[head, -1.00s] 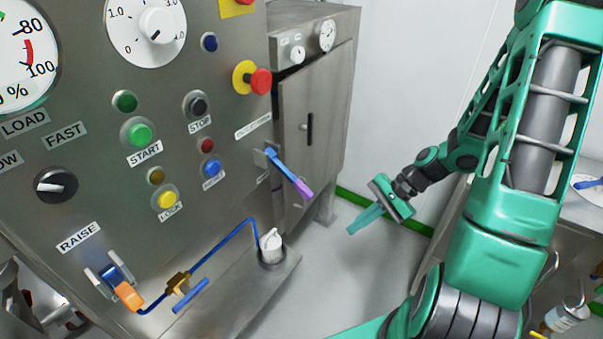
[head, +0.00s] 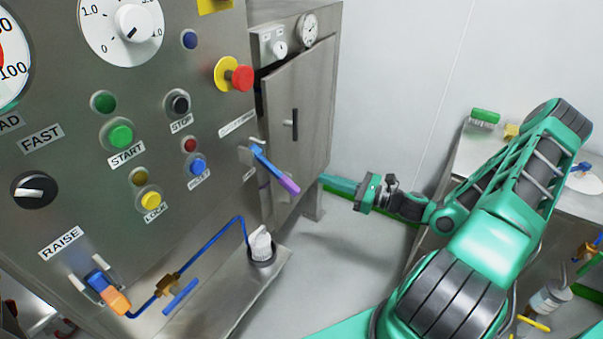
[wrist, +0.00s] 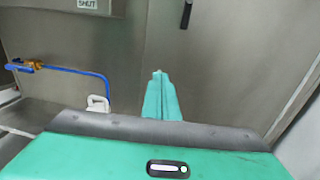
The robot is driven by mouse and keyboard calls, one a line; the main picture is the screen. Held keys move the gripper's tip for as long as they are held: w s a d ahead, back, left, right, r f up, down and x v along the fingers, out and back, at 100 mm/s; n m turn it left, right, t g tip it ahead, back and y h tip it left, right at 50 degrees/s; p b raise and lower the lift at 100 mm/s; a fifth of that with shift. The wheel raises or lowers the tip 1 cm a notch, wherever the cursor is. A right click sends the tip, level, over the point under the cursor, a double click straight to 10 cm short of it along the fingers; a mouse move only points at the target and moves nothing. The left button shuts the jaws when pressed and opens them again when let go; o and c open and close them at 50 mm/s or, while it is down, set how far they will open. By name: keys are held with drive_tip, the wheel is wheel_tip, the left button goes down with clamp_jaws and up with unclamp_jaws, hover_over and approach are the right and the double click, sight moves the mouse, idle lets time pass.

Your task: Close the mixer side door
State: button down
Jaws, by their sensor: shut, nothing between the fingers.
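The mixer side door (head: 308,95) is a grey metal panel with a dark upright handle (head: 295,123), on the side face of the machine. A dark gap shows along its upper left edges, so it looks slightly ajar. In the wrist view the door (wrist: 235,65) fills the right half, with its handle (wrist: 186,14) at the top and a seam left of it. My gripper (head: 324,181) is shut and empty, pointing left at the lower part of the door. In the wrist view its fingertips (wrist: 159,74) point at the panel near the seam; contact cannot be told.
A blue and purple lever (head: 275,168) sticks out from the front panel's edge, left of my gripper. A red stop button (head: 241,78) juts out above. A white knob (head: 261,243) and blue pipe stand below. A bench (head: 470,150) is at right. Floor between is clear.

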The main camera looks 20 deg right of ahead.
sight(280, 164)
drive_tip(key=x, duration=1.3)
drive_tip(key=shift+w+a, duration=0.2)
drive_tip(key=shift+a, duration=0.05)
drive_tip(key=shift+w, duration=0.1)
